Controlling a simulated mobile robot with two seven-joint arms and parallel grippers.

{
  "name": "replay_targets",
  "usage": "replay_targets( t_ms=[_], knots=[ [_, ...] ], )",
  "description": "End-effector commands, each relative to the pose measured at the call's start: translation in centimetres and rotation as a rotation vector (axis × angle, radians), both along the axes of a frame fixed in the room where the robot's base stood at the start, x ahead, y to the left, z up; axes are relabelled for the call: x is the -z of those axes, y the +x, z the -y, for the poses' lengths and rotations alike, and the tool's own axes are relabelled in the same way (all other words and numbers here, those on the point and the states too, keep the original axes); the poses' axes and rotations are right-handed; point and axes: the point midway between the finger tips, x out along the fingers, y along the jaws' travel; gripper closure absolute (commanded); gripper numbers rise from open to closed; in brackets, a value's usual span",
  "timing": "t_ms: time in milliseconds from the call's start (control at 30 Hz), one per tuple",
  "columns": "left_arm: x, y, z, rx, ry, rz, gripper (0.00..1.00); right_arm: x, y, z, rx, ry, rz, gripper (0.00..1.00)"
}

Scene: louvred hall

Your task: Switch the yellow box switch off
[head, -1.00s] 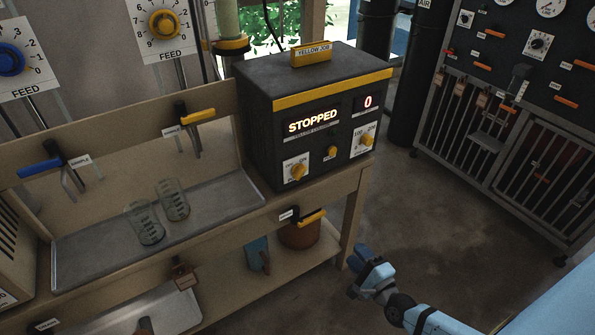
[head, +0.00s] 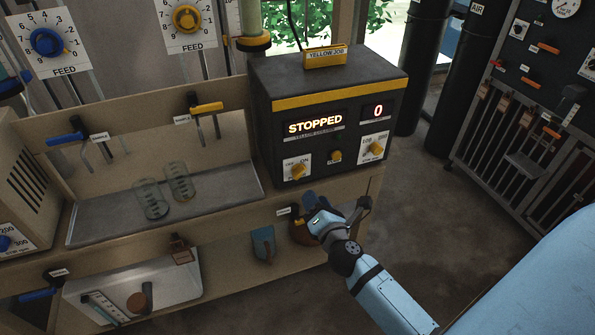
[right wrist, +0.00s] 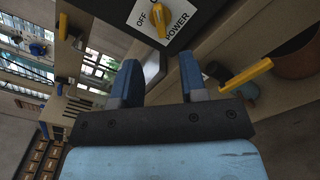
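The yellow box (head: 322,105) is a dark cabinet with a yellow stripe and a "YELLOW JOB" sign, on the bench at centre. Its display (head: 315,125) reads "STOPPED" and its counter reads 0. The yellow power switch (head: 297,171) is at its lower left front, on a white OFF/ON plate; the same switch shows at the top of the right wrist view (right wrist: 158,20). My right gripper (head: 314,202) is below the box's front, apart from the switch. In the right wrist view its two blue fingers (right wrist: 158,82) are spread with nothing between them. My left gripper is not in view.
A yellow-handled valve (right wrist: 246,76) lies close to the right finger in the wrist view. Two glass beakers (head: 151,199) stand on the metal tray (head: 228,184) left of the box. Another yellow knob (head: 376,149) is on the box's right front.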

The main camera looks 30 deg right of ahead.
Motion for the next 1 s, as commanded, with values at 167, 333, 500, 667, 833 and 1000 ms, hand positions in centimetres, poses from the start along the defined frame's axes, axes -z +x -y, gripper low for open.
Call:
replay_targets(
  t_ms=[167, 333, 500, 667, 833, 1000],
  knots=[
    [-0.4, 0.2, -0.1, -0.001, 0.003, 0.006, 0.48, -0.1, 1.4, 0.3, -0.001, 0.0, 0.001, 0.61],
    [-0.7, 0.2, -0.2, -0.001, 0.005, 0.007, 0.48, -0.1, 3.6, 0.9, -0.001, -0.003, 0.001, 0.61],
    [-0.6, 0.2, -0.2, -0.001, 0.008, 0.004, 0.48, -0.1, 6.0, 1.5, 0.0, -0.005, 0.0, 0.61],
    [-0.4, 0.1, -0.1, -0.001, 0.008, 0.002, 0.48, 0.0, 8.1, 1.9, -0.001, -0.005, 0.0, 0.61],
    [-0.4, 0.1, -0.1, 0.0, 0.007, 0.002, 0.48, 0.1, 8.9, 2.1, -0.001, -0.004, -0.002, 0.61],
    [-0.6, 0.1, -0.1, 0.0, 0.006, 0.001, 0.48, 0.0, 9.4, 2.2, 0.0, -0.003, -0.001, 0.61]
  ],
)
